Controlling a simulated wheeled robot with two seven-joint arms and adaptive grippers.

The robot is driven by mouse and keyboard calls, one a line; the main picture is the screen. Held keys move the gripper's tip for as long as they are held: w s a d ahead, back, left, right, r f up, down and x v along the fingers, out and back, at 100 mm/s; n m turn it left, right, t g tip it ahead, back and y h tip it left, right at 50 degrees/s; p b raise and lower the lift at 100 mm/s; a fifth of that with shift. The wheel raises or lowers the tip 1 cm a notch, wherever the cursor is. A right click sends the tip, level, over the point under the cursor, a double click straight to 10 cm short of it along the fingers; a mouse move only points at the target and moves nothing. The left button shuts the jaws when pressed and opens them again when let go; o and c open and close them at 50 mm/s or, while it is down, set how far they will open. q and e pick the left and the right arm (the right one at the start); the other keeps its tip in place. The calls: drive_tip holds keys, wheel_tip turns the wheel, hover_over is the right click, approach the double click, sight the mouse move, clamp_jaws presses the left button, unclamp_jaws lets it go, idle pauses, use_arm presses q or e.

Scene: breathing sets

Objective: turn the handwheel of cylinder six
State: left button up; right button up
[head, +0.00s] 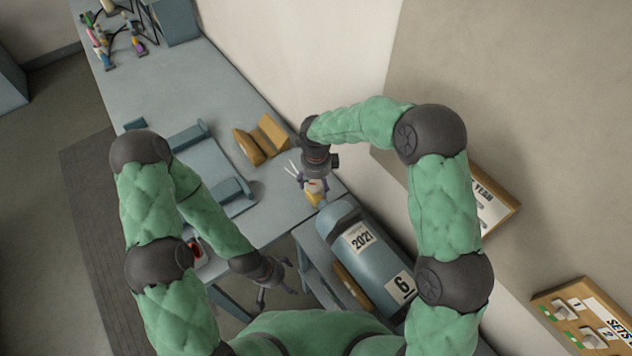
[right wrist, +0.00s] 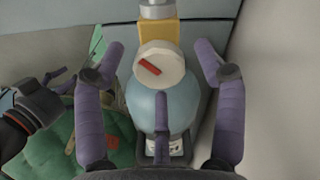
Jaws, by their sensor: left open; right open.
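Cylinder six (head: 372,262) is a blue-grey bottle with a "2021" label and a "6" label, lying in a stand beside the table's end. Its pale round handwheel (right wrist: 160,66) with a red mark sits by a yellow valve body (right wrist: 158,32); in the head view the yellow valve (head: 315,198) shows just beyond the bottle's neck. My right gripper (head: 310,180) is open over the valve. In the right wrist view its purple fingers (right wrist: 162,46) stand either side of the handwheel, apart from it; contact is not visible. My left gripper (head: 278,292) is open and empty, left of the cylinder.
The blue-grey table (head: 215,95) holds a yellow-brown cradle (head: 262,140), a tray-like fixture (head: 205,170) and several small coloured items at its far end. A wall rises close on the right, with a "YEAR" board (head: 497,203) and a "SETS" board (head: 590,318).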

drive_tip(key=c, duration=1.2)
drive_tip(key=shift+o, duration=0.2)
drive_tip(key=shift+f, duration=0.1)
drive_tip(key=shift+n, duration=0.3)
